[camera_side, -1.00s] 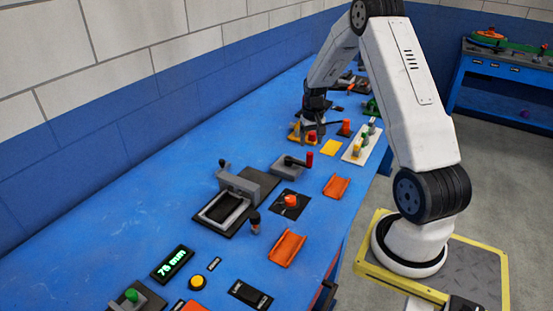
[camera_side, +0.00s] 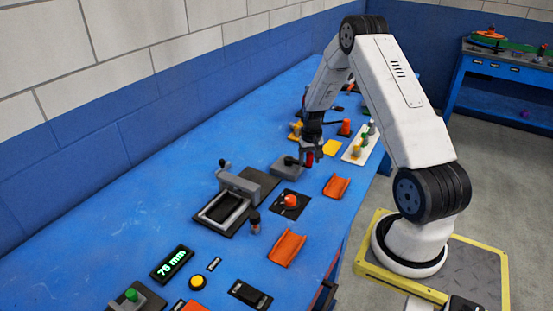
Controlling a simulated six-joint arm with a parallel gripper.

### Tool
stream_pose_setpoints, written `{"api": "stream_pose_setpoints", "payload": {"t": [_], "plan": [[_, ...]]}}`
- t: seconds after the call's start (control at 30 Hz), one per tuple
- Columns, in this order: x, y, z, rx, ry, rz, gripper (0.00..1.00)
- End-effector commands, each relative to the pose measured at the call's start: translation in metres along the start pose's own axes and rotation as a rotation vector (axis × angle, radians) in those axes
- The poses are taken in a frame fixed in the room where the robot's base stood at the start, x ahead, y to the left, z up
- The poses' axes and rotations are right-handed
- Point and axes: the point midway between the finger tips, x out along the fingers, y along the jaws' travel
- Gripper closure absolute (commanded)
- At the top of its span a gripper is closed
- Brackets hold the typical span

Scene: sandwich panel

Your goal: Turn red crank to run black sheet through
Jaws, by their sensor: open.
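The red crank handle (camera_side: 309,160) stands at the end of a dark arm on a grey block (camera_side: 285,170) in the middle of the bench. My gripper (camera_side: 311,156) is down at this handle, pointing downward and open. Its fingers partly cover the handle, and I cannot tell whether they touch it. A flat black square (camera_side: 279,205) with an orange-red knob (camera_side: 291,201) on it lies nearer the camera; it may be the black sheet. It lies on the bench beside the grey block.
A grey frame device with a lever (camera_side: 225,204) stands to the left. Orange trays (camera_side: 287,248) (camera_side: 337,187) lie along the bench's right edge. A small dark cylinder (camera_side: 255,223) stands near the frame. The bench's left side is clear.

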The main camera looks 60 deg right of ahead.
Motion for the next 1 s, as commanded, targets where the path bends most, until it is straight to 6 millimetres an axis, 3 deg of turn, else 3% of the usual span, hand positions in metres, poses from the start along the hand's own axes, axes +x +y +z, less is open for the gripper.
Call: {"api": "stream_pose_setpoints", "payload": {"t": [0.27,0.37,0.5,1.0], "plan": [[0.0012,0.0000,-0.0001,0.000,0.000,0.000,0.31],[0.0011,0.0000,-0.0001,0.000,0.000,0.000,0.56],[0.0011,0.0000,0.0000,0.000,0.000,0.000,1.00],[0.0009,-0.0002,0.0000,0.000,0.000,0.000,1.00]]}}
